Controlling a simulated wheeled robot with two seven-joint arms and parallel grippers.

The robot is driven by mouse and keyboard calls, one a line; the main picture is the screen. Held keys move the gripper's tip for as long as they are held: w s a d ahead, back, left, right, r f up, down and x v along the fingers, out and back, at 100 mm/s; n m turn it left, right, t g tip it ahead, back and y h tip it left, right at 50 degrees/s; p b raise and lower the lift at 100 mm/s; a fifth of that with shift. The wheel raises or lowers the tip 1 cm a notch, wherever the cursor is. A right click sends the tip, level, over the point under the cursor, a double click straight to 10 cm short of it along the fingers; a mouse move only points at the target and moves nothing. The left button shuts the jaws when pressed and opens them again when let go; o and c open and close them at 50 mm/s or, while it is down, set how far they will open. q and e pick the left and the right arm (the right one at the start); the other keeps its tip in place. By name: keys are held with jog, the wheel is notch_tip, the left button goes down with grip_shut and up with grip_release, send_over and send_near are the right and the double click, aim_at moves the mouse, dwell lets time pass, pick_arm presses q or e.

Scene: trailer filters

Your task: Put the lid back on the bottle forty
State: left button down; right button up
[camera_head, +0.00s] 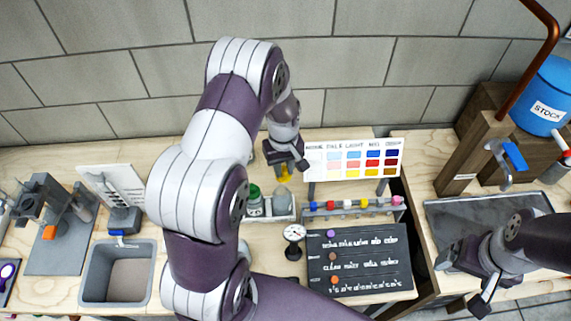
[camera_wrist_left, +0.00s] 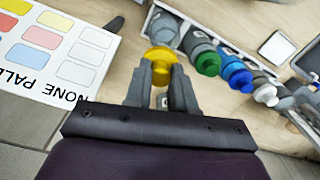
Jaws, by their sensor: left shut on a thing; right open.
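My left gripper (camera_head: 285,165) is shut on a yellow lid (camera_head: 284,174), held above the back of the bench. In the left wrist view the yellow lid (camera_wrist_left: 160,55) sits between the fingertips (camera_wrist_left: 160,82). A grey bottle (camera_wrist_left: 166,27) stands just beyond the lid and partly behind it; I cannot tell whether they touch. Beside it in a row are bottles with a green lid (camera_wrist_left: 207,63), a blue lid (camera_wrist_left: 239,79) and a white lid (camera_wrist_left: 265,94). I cannot read which bottle is forty. My right gripper (camera_head: 463,279) is open and empty over the right bench.
A colour chart (camera_head: 352,158) stands right of the left gripper. A rack of coloured pegs (camera_head: 350,207) and a black board (camera_head: 358,258) are in front of it. A dial (camera_head: 294,234) stands left of the board. A sink (camera_head: 117,272) lies at left.

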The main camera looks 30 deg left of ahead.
aim_at(282, 180)
pick_arm(q)
jog(key=shift+s+f+b, duration=0.3)
jog(key=shift+s+b, duration=0.1)
jog(key=shift+s, duration=0.15)
jog(key=shift+s+f+b, duration=0.3)
jog(key=shift+s+b, duration=0.1)
jog(key=shift+s, duration=0.1)
jog(key=f+b, duration=0.1)
jog(key=w+f+b, duration=0.1)
jog(key=f, duration=0.1)
jog(key=shift+f+b, duration=0.3)
jog(key=shift+w+f, duration=0.1)
jog(key=shift+f, duration=0.3)
jog(key=shift+s+f+b, duration=0.15)
jog(key=shift+s+b, duration=0.1)
jog(key=shift+b, duration=0.15)
pick_arm(e)
jog(key=f, duration=0.1)
jog(key=s+f, duration=0.1)
jog(key=f, duration=0.2)
jog(key=shift+s+f, duration=0.3)
jog(key=shift+s, duration=0.05)
pick_arm(q)
jog(key=shift+w, duration=0.15)
pick_arm(e)
jog(key=shift+w, duration=0.15)
jog(key=shift+r, duration=0.15)
